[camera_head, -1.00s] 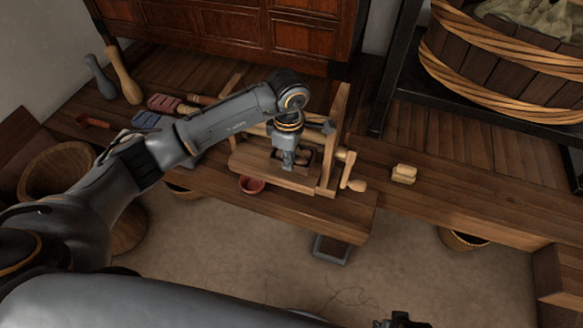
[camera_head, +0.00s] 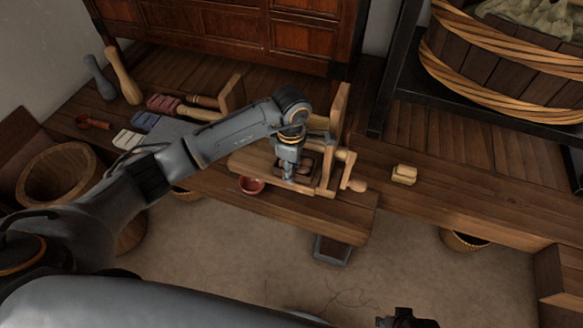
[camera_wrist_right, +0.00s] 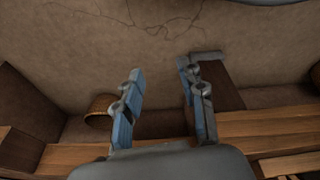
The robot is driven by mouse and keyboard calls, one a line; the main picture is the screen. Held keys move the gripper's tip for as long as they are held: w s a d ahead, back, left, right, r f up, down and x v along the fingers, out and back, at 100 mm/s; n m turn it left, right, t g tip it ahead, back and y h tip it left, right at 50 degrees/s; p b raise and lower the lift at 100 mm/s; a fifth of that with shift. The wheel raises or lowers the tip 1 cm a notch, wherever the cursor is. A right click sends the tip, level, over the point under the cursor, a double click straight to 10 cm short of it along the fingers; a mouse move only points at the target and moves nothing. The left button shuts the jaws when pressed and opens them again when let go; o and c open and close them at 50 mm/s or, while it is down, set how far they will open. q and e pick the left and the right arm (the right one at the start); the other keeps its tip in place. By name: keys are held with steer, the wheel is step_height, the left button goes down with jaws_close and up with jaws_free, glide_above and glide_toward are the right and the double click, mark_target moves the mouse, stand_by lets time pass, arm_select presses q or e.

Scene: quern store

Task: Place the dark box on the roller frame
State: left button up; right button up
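The dark box (camera_head: 312,168), an open box with brown lumps inside, is at the wooden roller frame (camera_head: 341,118), over its flat front board. The roller frame has uprights, pale rollers and a crank handle at its right. My left gripper (camera_head: 289,178) points down at the left part of the box and appears shut on its wall; its fingertips are small and partly hidden. Whether the box's underside touches the board cannot be told. My right gripper (camera_wrist_right: 160,105) is open and empty in the right wrist view, away from the box.
The bench (camera_head: 450,190) holds a yellowish block (camera_head: 404,174) right of the frame. A red bowl (camera_head: 251,185) is left of the frame's front board. Wooden clubs (camera_head: 124,75) and brushes stand or lie farther left. A large tub (camera_head: 500,60) is at upper right.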

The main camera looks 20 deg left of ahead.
arm_select(q)
steer(key=shift+r, duration=0.15)
arm_select(e)
steer(key=shift+s, duration=0.1)
arm_select(q)
step_height(320, 180, up, 12)
steer(key=p, duration=0.1)
arm_select(e)
steer(key=f, duration=0.1)
steer(key=s+f, duration=0.1)
steer(key=f, duration=0.1)
steer(key=s+f, duration=0.1)
steer(key=shift+d+f, duration=0.25)
arm_select(q)
steer(key=shift+a, duration=0.1)
